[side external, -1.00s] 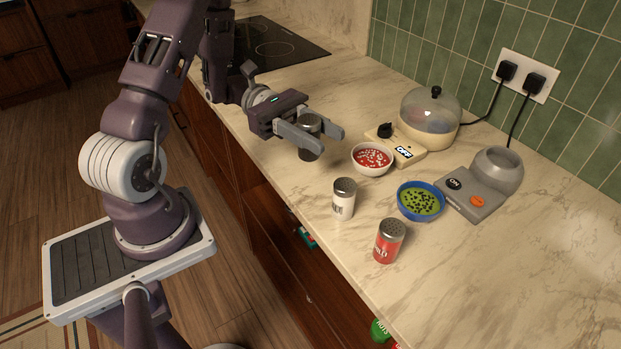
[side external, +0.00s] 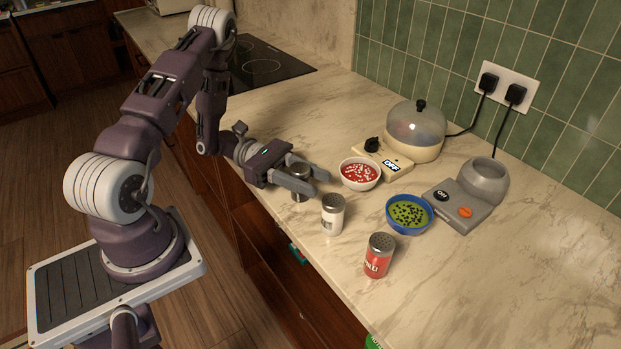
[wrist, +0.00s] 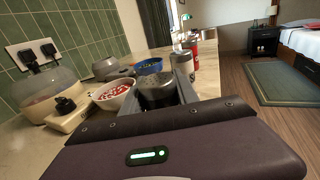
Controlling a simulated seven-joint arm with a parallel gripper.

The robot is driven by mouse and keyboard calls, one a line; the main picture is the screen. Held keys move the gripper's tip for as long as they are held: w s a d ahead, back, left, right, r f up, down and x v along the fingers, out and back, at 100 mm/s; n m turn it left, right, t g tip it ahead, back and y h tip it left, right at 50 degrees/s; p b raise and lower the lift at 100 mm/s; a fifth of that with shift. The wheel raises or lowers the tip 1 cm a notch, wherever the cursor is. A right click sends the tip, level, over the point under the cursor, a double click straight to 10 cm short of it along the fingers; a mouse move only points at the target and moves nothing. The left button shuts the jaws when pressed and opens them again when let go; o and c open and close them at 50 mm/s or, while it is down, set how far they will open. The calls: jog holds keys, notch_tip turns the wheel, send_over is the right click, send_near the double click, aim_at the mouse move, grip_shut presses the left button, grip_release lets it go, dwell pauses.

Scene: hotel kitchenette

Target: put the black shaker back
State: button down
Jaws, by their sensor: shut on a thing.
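The black shaker (side external: 299,187), dark with a metal top, is upright between the fingers of my gripper (side external: 308,184), which is shut on it. Its base is at or very near the counter top; I cannot tell whether it touches. In the wrist view the shaker (wrist: 157,92) shows its perforated grey top between the fingers. A white shaker (side external: 333,214) with a metal top stands on the counter just right of my gripper. A red shaker (side external: 379,256) stands further along toward the front.
A bowl of red food (side external: 360,174) stands close behind my fingertips. A blue bowl of green food (side external: 409,214), a cream steamer (side external: 414,133) marked OFF and a grey appliance (side external: 467,205) stand further back. The counter (side external: 480,290) is clear at the right; its front edge runs below my gripper.

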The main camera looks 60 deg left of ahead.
jog(key=c, duration=0.9)
grip_release()
